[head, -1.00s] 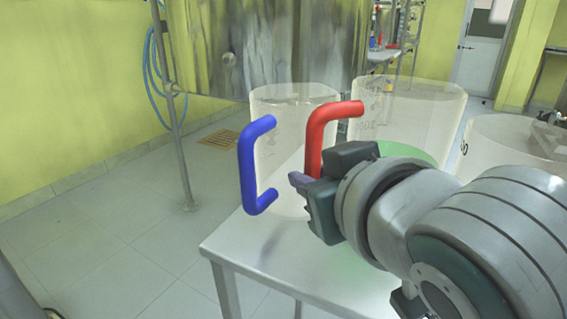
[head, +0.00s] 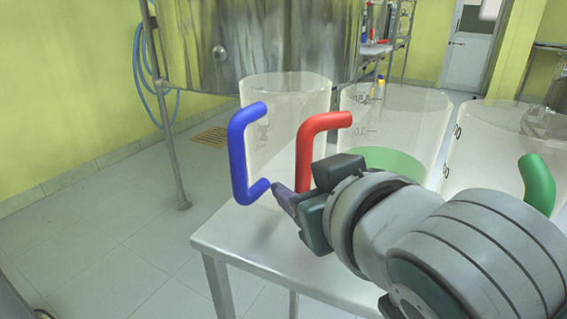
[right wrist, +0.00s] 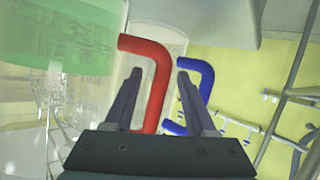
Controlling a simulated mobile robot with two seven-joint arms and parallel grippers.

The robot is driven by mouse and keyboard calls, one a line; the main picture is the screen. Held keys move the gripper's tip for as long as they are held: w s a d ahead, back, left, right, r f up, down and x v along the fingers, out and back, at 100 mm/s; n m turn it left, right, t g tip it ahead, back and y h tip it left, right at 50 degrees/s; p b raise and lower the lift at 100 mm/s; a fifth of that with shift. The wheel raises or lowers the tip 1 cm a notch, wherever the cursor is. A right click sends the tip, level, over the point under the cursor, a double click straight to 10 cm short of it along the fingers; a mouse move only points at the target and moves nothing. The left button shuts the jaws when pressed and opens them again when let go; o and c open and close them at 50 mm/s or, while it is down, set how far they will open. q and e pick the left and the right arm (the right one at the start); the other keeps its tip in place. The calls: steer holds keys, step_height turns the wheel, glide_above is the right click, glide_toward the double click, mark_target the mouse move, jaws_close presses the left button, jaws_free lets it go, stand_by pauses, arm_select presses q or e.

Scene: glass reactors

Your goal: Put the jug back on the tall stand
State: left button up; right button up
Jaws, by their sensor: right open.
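Three clear jugs stand on a steel table (head: 235,246). One has a blue handle (head: 238,150), one a red handle (head: 305,150), and one at the right a green handle (head: 538,182). The jug with the red handle holds some green liquid (head: 385,163). My right gripper (head: 290,200) is low beside the red handle. In the right wrist view, the open fingers (right wrist: 160,100) appear on either side of the red handle (right wrist: 158,75), with the blue handle (right wrist: 196,85) beyond. I cannot tell whether they touch it. I cannot single out the tall stand. My left gripper is not in view.
A large metal vessel (head: 230,45) stands behind the table on a leg (head: 175,150). A blue hose (head: 145,80) hangs at the left. The tiled floor (head: 90,240) left of the table is clear. My right arm covers the table's right part.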

steer(key=shift+r, duration=0.15)
steer(key=shift+s+r, duration=0.15)
steer(key=shift+s, duration=0.15)
steer(key=p+v, duration=0.4)
steer(key=v, duration=0.7)
steer(key=s+d+f+m+g+h, duration=0.1)
steer(key=s+d+f+g, duration=0.3)
steer(key=s, duration=0.3)
steer(key=s+d+f+m+g+h, duration=0.1)
steer(key=s+d+f+g, duration=0.4)
steer(key=s+d, duration=0.1)
steer(key=shift+s+d+f+g+h, duration=0.3)
steer(key=shift+s+g, duration=0.1)
steer(key=shift+s, duration=0.45)
step_height(320, 180, up, 65)
steer(key=p, duration=6.4)
